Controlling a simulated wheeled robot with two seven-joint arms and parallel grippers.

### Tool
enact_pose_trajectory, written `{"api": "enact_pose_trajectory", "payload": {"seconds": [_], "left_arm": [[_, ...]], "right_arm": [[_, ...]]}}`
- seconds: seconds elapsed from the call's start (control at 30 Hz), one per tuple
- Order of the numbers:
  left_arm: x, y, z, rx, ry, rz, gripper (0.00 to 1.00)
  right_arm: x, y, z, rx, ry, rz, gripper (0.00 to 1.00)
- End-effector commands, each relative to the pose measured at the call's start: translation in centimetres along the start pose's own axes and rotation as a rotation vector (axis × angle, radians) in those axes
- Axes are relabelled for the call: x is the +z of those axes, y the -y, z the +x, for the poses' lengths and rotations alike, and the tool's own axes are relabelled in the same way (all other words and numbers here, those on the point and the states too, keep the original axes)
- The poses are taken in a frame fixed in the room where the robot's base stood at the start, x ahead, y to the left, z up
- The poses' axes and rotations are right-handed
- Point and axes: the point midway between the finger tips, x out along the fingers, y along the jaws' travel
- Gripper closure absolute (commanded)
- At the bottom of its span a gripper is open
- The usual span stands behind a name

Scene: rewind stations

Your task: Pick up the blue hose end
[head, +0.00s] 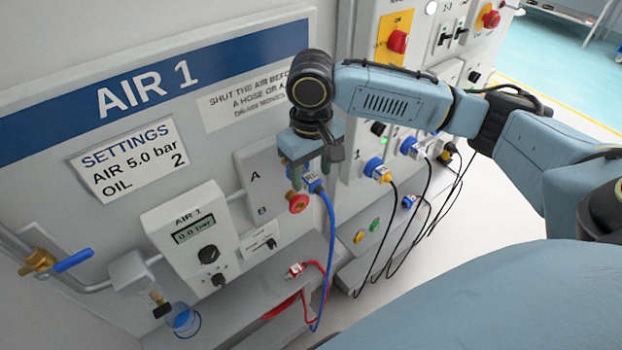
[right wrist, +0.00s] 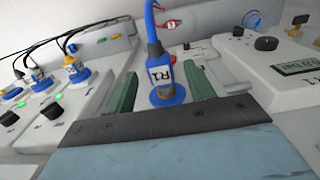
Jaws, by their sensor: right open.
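The blue hose end (head: 312,182) has a white label reading R1 and sits at the panel beside the letters A and B. Its blue hose hangs down to the shelf. In the right wrist view the blue hose end (right wrist: 160,72) stands between the two green fingers, with a blue collar at its base. My right gripper (head: 307,168) is open around it, with a visible gap on each side in the wrist view (right wrist: 164,88). The head view partly hides the upper end of the hose end behind the fingers. My left gripper is not in view.
A red knob (head: 298,202) is close beside the blue hose end. A red hose end (head: 295,270) lies on the shelf below. The AIR 1 gauge unit (head: 190,235) is at left. Blue and yellow plugs (head: 377,170) with black cables are at right.

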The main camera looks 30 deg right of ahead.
Motion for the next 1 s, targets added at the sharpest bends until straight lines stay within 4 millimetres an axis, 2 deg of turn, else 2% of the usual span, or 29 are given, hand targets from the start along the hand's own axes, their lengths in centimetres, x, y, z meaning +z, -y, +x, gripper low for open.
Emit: {"api": "enact_pose_trajectory", "payload": {"seconds": [0.13, 0.37, 0.73, 0.77, 1.0], "left_arm": [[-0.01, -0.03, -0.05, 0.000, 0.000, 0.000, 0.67], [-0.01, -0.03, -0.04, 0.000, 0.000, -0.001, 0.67], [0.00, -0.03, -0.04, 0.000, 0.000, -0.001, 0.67], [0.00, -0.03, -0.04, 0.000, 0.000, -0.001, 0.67], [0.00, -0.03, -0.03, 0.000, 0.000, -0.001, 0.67]], "right_arm": [[-0.01, 0.02, 1.42, 0.000, 0.000, 0.001, 0.46], [-0.04, 0.03, 1.54, 0.000, -0.002, 0.001, 0.46], [-0.06, 0.04, 1.49, 0.000, -0.002, 0.001, 0.94], [-0.07, 0.04, 1.47, 0.000, -0.003, 0.001, 0.96], [-0.03, 0.04, 1.40, 0.000, -0.003, 0.001, 0.96]]}}
